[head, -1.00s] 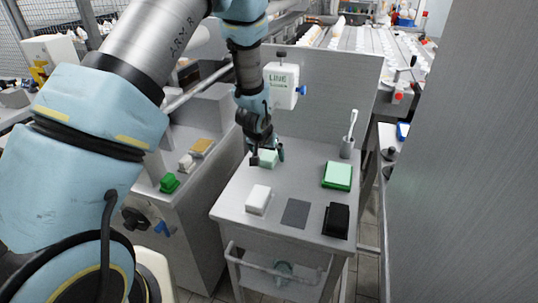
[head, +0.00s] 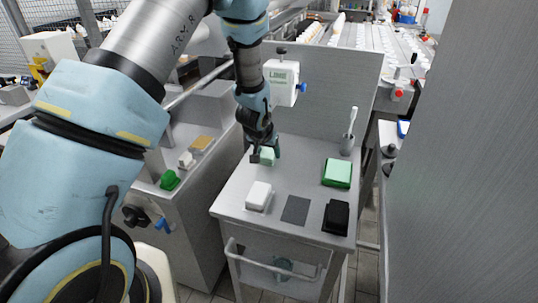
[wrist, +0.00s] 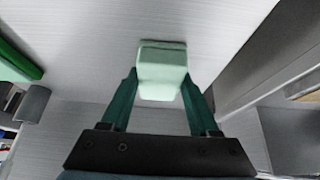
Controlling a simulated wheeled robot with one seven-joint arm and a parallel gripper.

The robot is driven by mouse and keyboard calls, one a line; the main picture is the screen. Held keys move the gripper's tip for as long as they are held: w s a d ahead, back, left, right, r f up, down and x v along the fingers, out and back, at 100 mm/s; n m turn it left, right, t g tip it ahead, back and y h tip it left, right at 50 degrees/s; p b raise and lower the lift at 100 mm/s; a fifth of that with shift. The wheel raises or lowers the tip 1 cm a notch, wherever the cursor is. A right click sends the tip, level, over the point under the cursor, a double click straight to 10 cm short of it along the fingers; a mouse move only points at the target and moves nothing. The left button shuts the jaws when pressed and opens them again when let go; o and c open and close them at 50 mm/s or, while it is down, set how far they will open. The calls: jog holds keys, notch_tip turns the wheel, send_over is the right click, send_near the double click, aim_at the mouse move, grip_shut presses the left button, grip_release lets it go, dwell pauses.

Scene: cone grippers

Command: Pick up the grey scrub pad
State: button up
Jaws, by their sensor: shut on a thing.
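A flat dark grey square pad (head: 296,210) lies on the metal table (head: 230,208), between a white block and a black block. My gripper (head: 264,156) is at the table's back left, away from that pad. It is shut on a pale green block (head: 267,157). In the wrist view, the pale green block (wrist: 162,68) sits between the two green fingers of my gripper (wrist: 162,80). I cannot tell whether the block touches the table.
A white block (head: 259,195) and a black block (head: 336,216) flank the grey pad. A green pad stack (head: 337,173) and a grey cup with a brush (head: 347,146) stand at the right. A LIME dispenser (head: 281,82) hangs on the back panel.

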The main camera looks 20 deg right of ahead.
jog(key=shift+c, duration=1.4)
jog(key=shift+r+b, duration=0.1)
jog(key=shift+b, duration=0.2)
